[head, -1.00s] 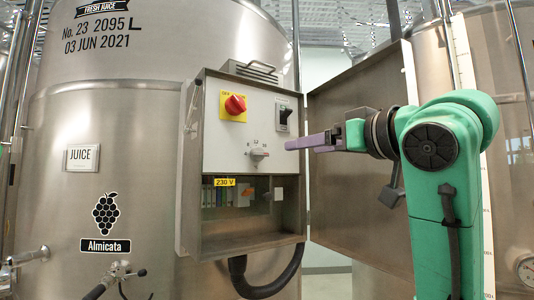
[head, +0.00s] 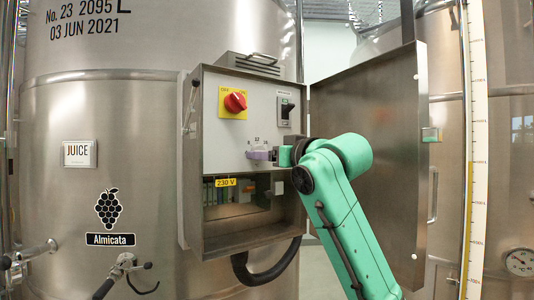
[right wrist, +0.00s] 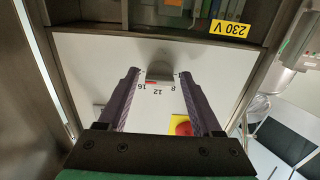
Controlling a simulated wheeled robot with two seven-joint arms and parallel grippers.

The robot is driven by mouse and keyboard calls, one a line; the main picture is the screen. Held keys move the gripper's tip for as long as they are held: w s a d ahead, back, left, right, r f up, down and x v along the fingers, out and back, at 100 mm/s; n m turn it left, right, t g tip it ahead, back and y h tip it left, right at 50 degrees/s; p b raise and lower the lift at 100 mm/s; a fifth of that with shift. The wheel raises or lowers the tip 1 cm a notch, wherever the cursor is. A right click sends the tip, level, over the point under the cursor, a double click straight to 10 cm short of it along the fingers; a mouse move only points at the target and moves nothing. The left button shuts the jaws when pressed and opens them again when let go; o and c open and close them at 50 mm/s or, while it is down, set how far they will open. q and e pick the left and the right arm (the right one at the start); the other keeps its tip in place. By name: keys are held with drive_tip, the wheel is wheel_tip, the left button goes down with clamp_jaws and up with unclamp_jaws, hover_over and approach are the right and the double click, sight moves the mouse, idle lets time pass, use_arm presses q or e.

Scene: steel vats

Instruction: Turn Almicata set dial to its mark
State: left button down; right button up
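The Almicata set dial (right wrist: 160,72) is a grey knob on the white panel inside the open control box of the Almicata vat. In the right wrist view, numbers 8, 12 and 16 show upside down around it, with a small red mark (right wrist: 151,83) by the 16. My right gripper (right wrist: 158,76) is open, its purple fingers on either side of the dial with gaps to it. My left gripper is not in view.
A red rotary switch (head: 235,102) on a yellow plate and a black switch (head: 286,110) sit above the dial. A 230 V label (head: 226,183) and a recess of terminals lie below. The open box door (head: 385,130) stands at the right.

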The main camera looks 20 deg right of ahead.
clamp_jaws()
drive_tip(key=shift+r+n, duration=0.1)
drive_tip(key=shift+n, duration=0.2)
drive_tip(key=n, duration=1.7)
drive_tip(key=shift+d+r, duration=0.2)
drive_tip(key=shift+d, duration=0.05)
drive_tip(key=shift+w+f, duration=0.1)
drive_tip(key=shift+o, duration=1.8)
unclamp_jaws()
